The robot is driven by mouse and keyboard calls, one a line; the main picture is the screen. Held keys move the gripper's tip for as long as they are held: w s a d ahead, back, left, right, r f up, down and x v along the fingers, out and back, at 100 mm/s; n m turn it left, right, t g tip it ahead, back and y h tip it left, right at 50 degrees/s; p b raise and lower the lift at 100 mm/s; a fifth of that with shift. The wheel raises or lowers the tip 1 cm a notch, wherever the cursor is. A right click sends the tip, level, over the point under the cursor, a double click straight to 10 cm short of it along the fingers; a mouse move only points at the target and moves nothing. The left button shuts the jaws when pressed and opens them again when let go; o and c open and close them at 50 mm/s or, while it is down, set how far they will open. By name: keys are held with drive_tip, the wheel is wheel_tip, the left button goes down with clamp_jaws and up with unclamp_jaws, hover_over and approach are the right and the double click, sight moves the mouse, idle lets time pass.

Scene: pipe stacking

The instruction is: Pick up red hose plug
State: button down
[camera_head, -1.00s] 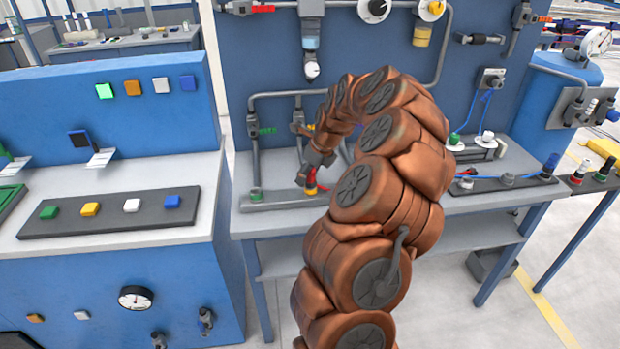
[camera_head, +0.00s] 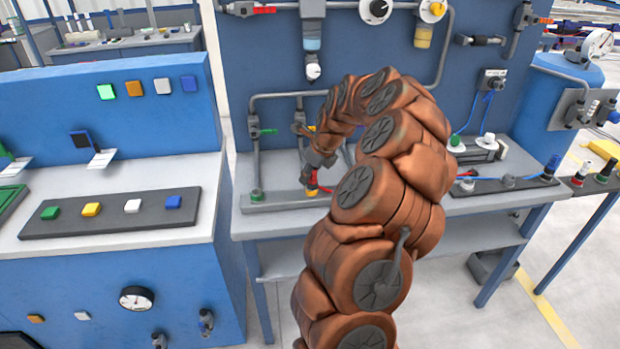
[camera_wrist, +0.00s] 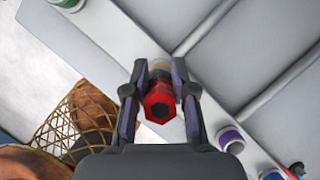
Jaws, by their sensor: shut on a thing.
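The red hose plug (camera_wrist: 159,102) sits between the two fingers of my gripper (camera_wrist: 160,92) in the wrist view. The fingers are shut on its sides. Its red hexagonal end faces the camera. Behind the plug a yellowish ring shows, close to the grey strip. In the head view my gripper (camera_head: 312,186) is low over the grey strip on the bench, with a bit of red and yellow at its tip. My arm hides part of the bench to the right. Whether the plug is seated or lifted clear cannot be told.
The grey strip (camera_head: 285,198) carries a green-ringed fitting (camera_head: 257,195) at its left end. Grey pipes and a gauge (camera_head: 313,72) are on the blue panel behind. More coloured fittings lie along the strip, including a purple one (camera_wrist: 231,138). A button console (camera_head: 110,215) stands to the left.

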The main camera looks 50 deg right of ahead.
drive_tip(key=shift+r, duration=0.55)
drive_tip(key=b+v, duration=0.1)
drive_tip(key=v, duration=0.1)
drive_tip(key=shift+d+r, duration=0.1)
drive_tip(key=shift+r, duration=0.2)
drive_tip(key=s+d+r+b, duration=0.1)
drive_tip(key=s+d+b, duration=0.2)
drive_tip(key=s, duration=1.1)
drive_tip(key=shift+s+d+r, duration=0.2)
drive_tip(key=shift+s+d, duration=0.05)
drive_tip(key=shift+d, duration=0.65)
drive_tip(key=shift+r, duration=0.1)
wheel_tip(320, 180, up, 8)
drive_tip(key=p, duration=0.2)
drive_tip(key=shift+w, duration=0.1)
